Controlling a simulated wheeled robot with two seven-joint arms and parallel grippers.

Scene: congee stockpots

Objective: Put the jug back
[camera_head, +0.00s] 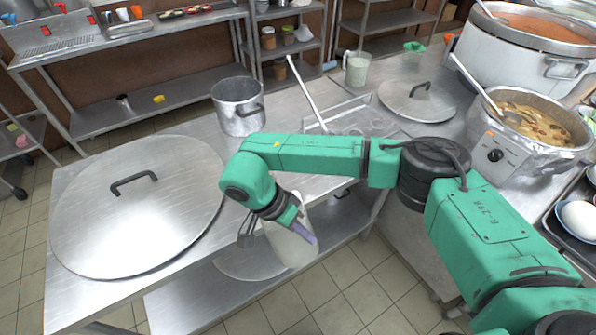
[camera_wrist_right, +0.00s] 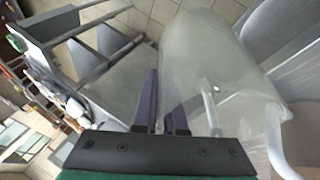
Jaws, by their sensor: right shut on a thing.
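A translucent whitish jug (camera_head: 291,248) is in my right gripper (camera_head: 302,228), in the lower middle of the head view. The gripper's purple fingers are shut on it. The jug is held past the table's front edge, over the lower shelf and floor. In the right wrist view the jug (camera_wrist_right: 222,62) fills the middle and right, with its handle at the lower right. A second jug (camera_head: 356,69) with pale contents stands at the back of the table. My left gripper is not in view.
A large lid (camera_head: 105,225) covers the left of the steel table. An open pot (camera_head: 238,118) stands behind it. A shallow tray (camera_head: 330,112), a smaller lid (camera_head: 425,107) and two stockpots (camera_head: 510,75) (camera_head: 525,150) are to the right. Bare tabletop lies around the open pot.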

